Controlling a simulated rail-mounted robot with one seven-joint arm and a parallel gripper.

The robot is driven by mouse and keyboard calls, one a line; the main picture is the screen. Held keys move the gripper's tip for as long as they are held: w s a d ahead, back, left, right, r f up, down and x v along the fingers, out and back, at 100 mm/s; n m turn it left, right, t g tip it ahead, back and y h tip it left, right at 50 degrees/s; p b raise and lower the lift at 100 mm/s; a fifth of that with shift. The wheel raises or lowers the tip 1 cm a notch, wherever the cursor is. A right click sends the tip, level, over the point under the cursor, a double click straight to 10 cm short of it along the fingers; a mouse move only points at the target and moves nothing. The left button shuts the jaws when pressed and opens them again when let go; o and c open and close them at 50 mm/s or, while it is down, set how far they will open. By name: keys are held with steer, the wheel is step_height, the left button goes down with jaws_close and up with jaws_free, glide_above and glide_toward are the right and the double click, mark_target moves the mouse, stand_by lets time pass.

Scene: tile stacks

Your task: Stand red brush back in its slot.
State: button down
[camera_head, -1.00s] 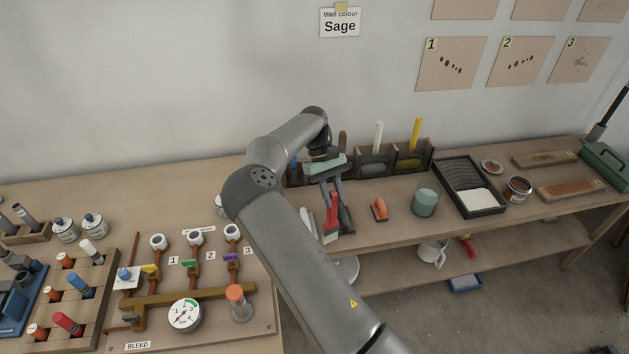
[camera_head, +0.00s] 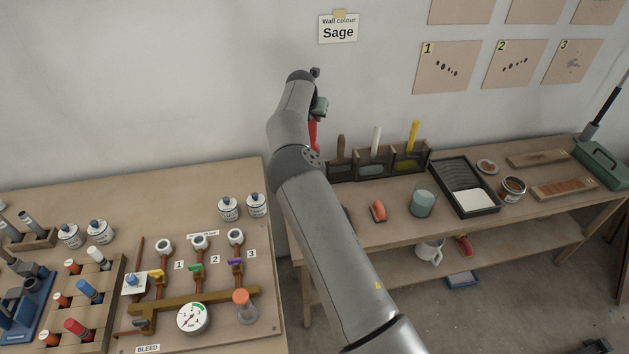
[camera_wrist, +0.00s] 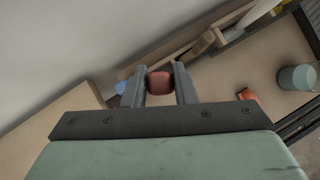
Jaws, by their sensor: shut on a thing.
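The red brush (camera_head: 314,133) shows in the head view as a red strip beside my arm, near the wall and left of the brush rack; its lower part is hidden. In the wrist view its red end (camera_wrist: 159,83) sits between the two fingers of my gripper (camera_wrist: 160,80), which is shut on it. The brush rack (camera_head: 345,172) stands at the back of the right bench. It holds a brown-handled brush (camera_head: 341,148), a white-handled brush (camera_head: 376,141) and a yellow-handled brush (camera_head: 413,137). The rack's left end is hidden behind my arm.
An orange-red object (camera_head: 378,210), a grey-green cup (camera_head: 423,203) and a black paint tray (camera_head: 466,183) stand on the right bench. The left bench carries a pipe board with a gauge (camera_head: 192,317). A gap separates the benches.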

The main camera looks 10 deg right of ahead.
mark_target(314, 138)
steer(key=w+r+n+y, duration=0.3)
steer(key=r+n, duration=0.2)
steer(key=r, duration=0.1)
steer(key=f+b, duration=0.2)
steer(key=f, duration=0.2)
steer(key=f+b, duration=0.3)
steer(key=f, duration=0.1)
steer(key=d+f+b, duration=0.1)
steer(key=f+b, duration=0.1)
steer(key=f, duration=0.2)
steer(key=shift+w+f, duration=0.15)
steer(key=shift+f, duration=0.15)
steer(key=shift+t, duration=0.3)
steer(key=shift+f, duration=2.8)
steer(key=c, duration=1.2)
jaws_free()
steer(key=shift+o, duration=0.2)
steer(key=shift+r, duration=0.2)
